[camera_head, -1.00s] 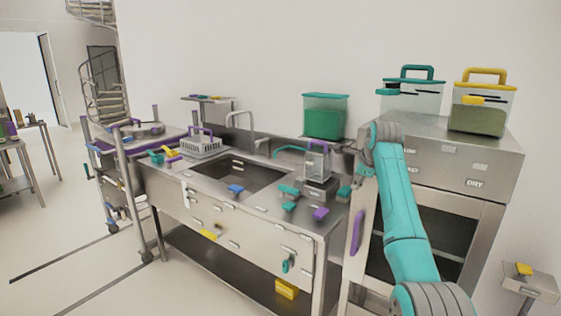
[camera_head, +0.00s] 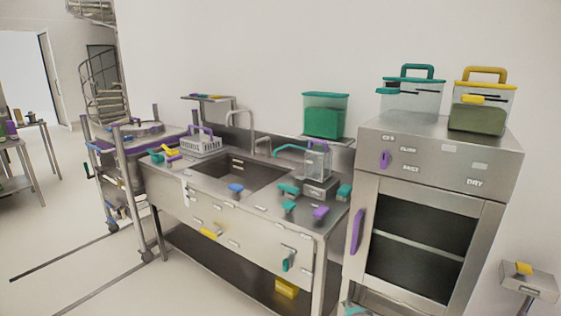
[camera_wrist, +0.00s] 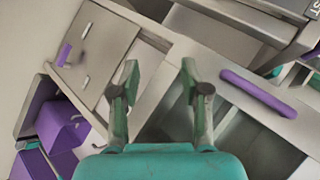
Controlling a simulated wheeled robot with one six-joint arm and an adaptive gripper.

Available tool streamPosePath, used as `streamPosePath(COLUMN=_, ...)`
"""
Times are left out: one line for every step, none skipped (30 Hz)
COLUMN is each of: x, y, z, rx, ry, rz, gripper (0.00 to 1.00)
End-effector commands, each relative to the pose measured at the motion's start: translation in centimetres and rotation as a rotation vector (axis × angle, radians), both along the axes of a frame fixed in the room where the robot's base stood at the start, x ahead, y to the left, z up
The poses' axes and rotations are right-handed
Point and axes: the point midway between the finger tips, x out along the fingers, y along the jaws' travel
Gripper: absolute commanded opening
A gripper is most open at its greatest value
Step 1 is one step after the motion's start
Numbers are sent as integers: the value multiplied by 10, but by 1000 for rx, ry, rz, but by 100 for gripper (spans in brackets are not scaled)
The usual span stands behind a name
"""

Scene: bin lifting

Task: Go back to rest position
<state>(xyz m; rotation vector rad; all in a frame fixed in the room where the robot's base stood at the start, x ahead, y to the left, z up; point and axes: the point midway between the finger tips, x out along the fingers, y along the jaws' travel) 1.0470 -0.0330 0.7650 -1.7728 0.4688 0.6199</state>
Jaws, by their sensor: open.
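My gripper (camera_wrist: 158,95) shows in the wrist view with its two fingers apart and nothing between them. Steel cabinet fronts with purple handles lie beyond the fingertips. In the head view the gripper is not visible; only a small bit of my teal arm shows at the bottom edge, in front of the oven-like cabinet (camera_head: 488,165).
A steel sink counter (camera_head: 262,222) stands left of the cabinet. Bins with a teal lid (camera_head: 412,98) and a yellow lid (camera_head: 478,115) stand on the cabinet, and a green-filled bin (camera_head: 324,120) behind the counter.

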Motion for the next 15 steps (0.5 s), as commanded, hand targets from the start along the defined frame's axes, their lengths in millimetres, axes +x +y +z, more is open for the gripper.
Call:
streamPosePath(x=-21, y=2, z=-18, rx=-25, ry=-4, rz=19, gripper=46)
streamPosePath(x=-31, y=3, z=-25, rx=-41, ry=-10, rz=31, gripper=46)
streamPosePath(x=-45, y=4, z=-34, rx=-64, ry=-18, rz=47, gripper=46)
streamPosePath(x=-55, y=5, z=-40, rx=-79, ry=-26, rz=58, gripper=46)
streamPosePath(x=-66, y=6, z=-47, rx=-97, ry=-31, rz=70, gripper=46)
streamPosePath(x=-81, y=7, z=-54, rx=-119, ry=-40, rz=86, gripper=46)
streamPosePath(x=-92, y=8, z=-60, rx=-135, ry=-46, rz=97, gripper=46)
streamPosePath(x=-103, y=9, z=-64, rx=-152, ry=-53, rz=108, gripper=46)
streamPosePath(x=-118, y=10, z=-71, rx=-176, ry=-61, rz=123, gripper=46)
streamPosePath(x=-129, y=11, z=-75, rx=-192, ry=-66, rz=134, gripper=46)
streamPosePath(x=-140, y=12, z=-78, rx=-209, ry=-73, rz=145, gripper=46)
streamPosePath(x=-156, y=13, z=-83, rx=-232, ry=-81, rz=160, gripper=46)
streamPosePath(x=-167, y=14, z=-87, rx=-249, ry=-87, rz=170, gripper=46)
streamPosePath(x=-179, y=14, z=-89, rx=-266, ry=-94, rz=181, gripper=46)
streamPosePath(x=-194, y=15, z=-93, rx=-290, ry=-100, rz=196, gripper=46)
